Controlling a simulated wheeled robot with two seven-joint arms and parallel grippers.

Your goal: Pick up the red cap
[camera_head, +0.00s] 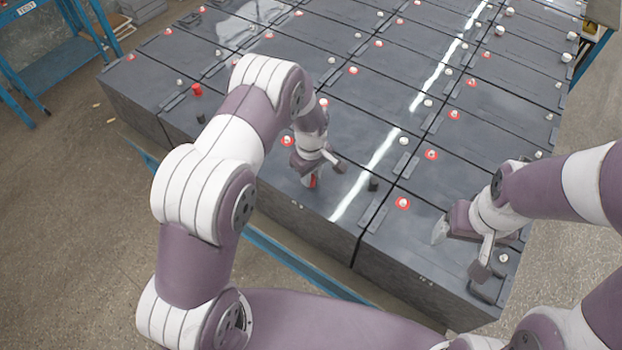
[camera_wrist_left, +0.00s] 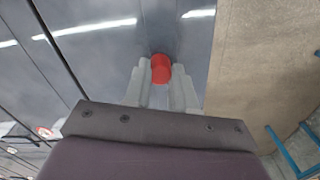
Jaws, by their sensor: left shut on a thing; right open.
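The red cap (camera_wrist_left: 161,68) is between the two grey fingers of my left gripper (camera_wrist_left: 160,85) in the left wrist view, near the battery edge. In the head view a small red part of this cap (camera_head: 313,183) shows at the tips of my left gripper (camera_head: 318,172), which is shut on it over the front battery row. The fingers hide most of it there, and I cannot tell whether it touches the battery top. A second red cap (camera_head: 197,90) stands upright on a battery at the left. My right gripper (camera_head: 460,250) is open and empty over the right front battery.
Rows of dark grey batteries (camera_head: 340,120) carry white and red-ringed terminals. A black cap (camera_head: 374,184) stands right of my left gripper, and another black cap (camera_head: 200,118) stands near the second red cap. A blue frame (camera_head: 290,262) runs along the front. Open floor (camera_head: 70,230) lies left.

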